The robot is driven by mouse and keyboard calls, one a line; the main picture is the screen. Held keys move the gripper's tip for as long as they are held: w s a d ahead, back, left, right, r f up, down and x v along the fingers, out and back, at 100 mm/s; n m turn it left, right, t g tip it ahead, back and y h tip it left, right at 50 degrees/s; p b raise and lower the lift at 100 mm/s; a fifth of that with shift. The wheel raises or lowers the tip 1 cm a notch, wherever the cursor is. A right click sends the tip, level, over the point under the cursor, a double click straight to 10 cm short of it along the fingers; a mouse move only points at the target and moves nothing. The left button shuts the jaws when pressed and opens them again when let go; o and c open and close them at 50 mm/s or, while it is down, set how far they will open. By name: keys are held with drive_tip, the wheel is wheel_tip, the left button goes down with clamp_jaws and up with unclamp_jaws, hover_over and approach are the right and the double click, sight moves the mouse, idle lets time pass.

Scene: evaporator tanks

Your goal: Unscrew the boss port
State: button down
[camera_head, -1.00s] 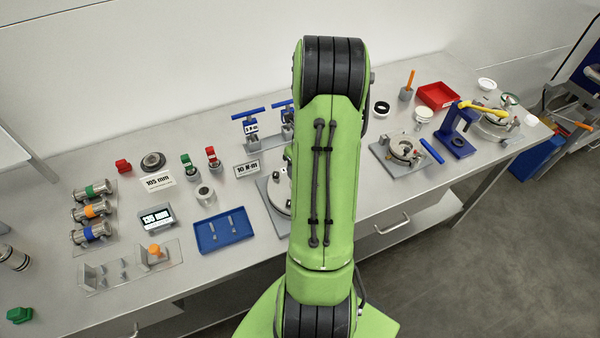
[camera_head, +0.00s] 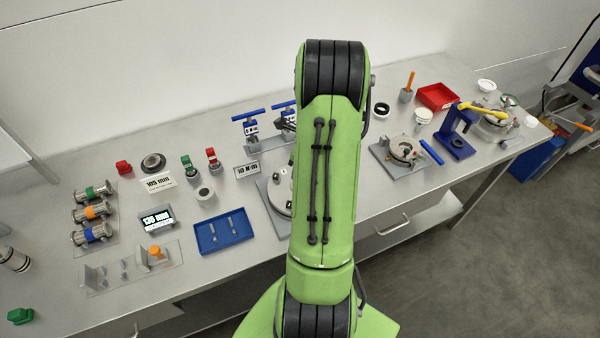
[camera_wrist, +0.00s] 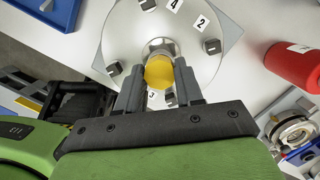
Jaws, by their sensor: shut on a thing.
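In the wrist view, a yellow round cap (camera_wrist: 160,74) with a steel collar (camera_wrist: 158,46) behind it is between my fingers. I take it for the boss port. My gripper (camera_wrist: 159,68) is shut on it, one finger on each side. Behind it is a round steel disc (camera_wrist: 120,38) with dark square-headed bolts and number labels; 2, 3 and 4 are readable. In the head view only the left edge of the disc (camera_head: 277,208) shows. My arm hides the cap and my gripper there. Whether the cap's thread is engaged cannot be told.
A red cylinder (camera_wrist: 293,66) stands right of the disc in the wrist view. In the head view, a blue tray (camera_head: 223,232) lies left of the disc, blue-handled tools (camera_head: 250,127) stand behind it, and a clamp fixture (camera_head: 402,152) is to the right.

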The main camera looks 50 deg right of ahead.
drive_tip(key=n, duration=0.4)
drive_tip(key=shift+d+n+y, duration=0.1)
drive_tip(key=shift+n+y, duration=0.3)
drive_tip(key=n+g, duration=0.1)
drive_tip(key=n, duration=0.4)
drive_tip(key=shift+y+p, duration=0.3)
drive_tip(key=shift+p, duration=0.1)
drive_tip(key=shift+n, duration=0.3)
drive_tip(key=shift+r, duration=0.15)
